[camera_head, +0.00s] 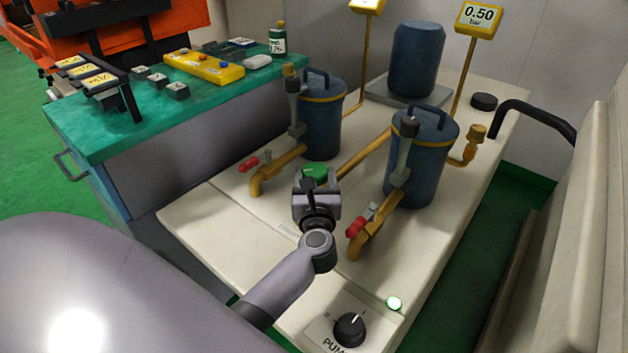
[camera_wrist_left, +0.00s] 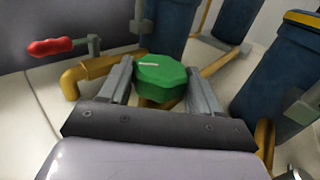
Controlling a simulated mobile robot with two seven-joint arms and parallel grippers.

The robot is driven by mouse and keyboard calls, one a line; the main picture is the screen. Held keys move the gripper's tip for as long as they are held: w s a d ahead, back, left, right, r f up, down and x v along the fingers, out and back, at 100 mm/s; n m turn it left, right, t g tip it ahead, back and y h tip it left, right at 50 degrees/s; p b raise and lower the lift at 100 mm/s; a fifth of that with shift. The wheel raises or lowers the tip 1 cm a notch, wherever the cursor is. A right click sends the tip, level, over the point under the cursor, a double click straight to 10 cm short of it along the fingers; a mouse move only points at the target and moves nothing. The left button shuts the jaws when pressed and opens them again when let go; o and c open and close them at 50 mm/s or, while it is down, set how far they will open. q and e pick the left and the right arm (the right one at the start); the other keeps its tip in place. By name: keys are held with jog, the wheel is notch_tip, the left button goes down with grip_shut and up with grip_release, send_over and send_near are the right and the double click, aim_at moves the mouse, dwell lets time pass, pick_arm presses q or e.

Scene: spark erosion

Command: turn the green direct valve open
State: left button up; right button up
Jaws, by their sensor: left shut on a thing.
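The green direct valve knob (camera_head: 316,172) sits on the brass pipework between the two blue filter canisters. In the left wrist view the green knob (camera_wrist_left: 160,78) is a faceted green disc with a pale mark line on its top. My left gripper (camera_head: 316,185) is at the knob, with one finger on each side of it, shut on it; its fingertips also show in the left wrist view (camera_wrist_left: 160,80). The gripper hides the near side of the knob in the head view. My right gripper is not in view.
Red-handled valves stand left (camera_head: 254,162) and right (camera_head: 358,226) of my gripper on brass pipes. Blue canisters (camera_head: 320,120) (camera_head: 424,160) rise behind. A green-topped bench (camera_head: 200,112) stands at left.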

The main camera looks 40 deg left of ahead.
pick_arm(q)
jog(key=shift+n+g+y, duration=0.3)
jog(key=shift+g+y, duration=0.1)
jog(key=shift+y, duration=0.1)
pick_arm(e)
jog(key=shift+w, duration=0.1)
pick_arm(q)
jog(key=o, duration=1.1)
jog(key=shift+c, duration=0.2)
jog(key=shift+d, duration=0.1)
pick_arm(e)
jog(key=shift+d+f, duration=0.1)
